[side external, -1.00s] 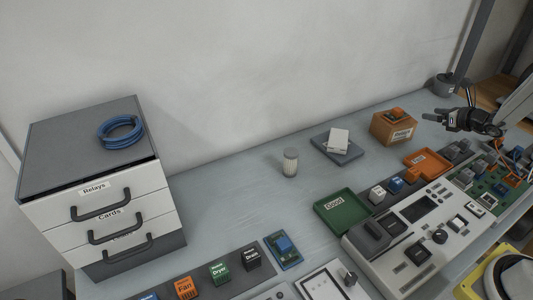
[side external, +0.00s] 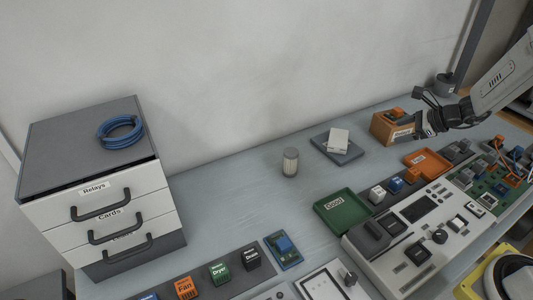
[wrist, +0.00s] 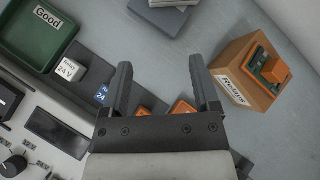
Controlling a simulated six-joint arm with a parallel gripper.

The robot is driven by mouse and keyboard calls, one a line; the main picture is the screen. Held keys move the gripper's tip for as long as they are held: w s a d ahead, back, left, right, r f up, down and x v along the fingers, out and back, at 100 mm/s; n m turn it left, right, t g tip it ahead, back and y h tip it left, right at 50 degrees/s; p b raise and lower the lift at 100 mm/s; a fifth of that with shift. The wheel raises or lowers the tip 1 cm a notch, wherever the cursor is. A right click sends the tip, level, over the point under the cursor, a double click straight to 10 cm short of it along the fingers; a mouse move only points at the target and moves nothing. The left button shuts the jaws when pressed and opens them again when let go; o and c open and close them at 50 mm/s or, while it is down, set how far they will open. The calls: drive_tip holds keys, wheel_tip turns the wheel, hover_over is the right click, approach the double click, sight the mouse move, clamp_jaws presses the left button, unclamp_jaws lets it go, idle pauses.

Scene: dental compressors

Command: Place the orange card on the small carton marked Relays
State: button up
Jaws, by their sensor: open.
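The small carton (side external: 384,129) marked Relays is a brown-orange box on the bench near the wall. It also shows at the right of the wrist view (wrist: 234,99). The orange card (wrist: 272,70), an orange block on a green board, lies on top of the carton; it shows small in the side view (side external: 395,113). My gripper (wrist: 161,68) is open, with nothing between its fingers. In the wrist view the carton is to the right of the fingers, apart from them. In the side view my gripper (side external: 422,127) partly covers the carton's right side.
An orange tray (side external: 428,161) and a green tray (side external: 345,206) marked Good stand near the control panel (side external: 410,240). A grey slab with a white box (side external: 338,140) lies left of the carton. A ribbed cylinder (side external: 290,162) stands on open bench. A drawer cabinet (side external: 95,180) is far left.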

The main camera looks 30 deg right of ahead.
drive_tip(key=s+a+r+n+g+h, duration=0.1)
drive_tip(key=s+a+n+g+h, duration=0.1)
drive_tip(key=s+a+n, duration=0.5)
drive_tip(key=s+a+n+g+h, duration=0.2)
drive_tip(key=s+a+n+g, duration=0.2)
drive_tip(key=n, duration=1.5)
drive_tip(key=s+a, duration=0.3)
drive_tip(key=a, duration=0.4)
drive_tip(key=shift+a+r+n, duration=0.2)
drive_tip(key=shift+r+n, duration=0.1)
drive_tip(key=shift+r, duration=0.1)
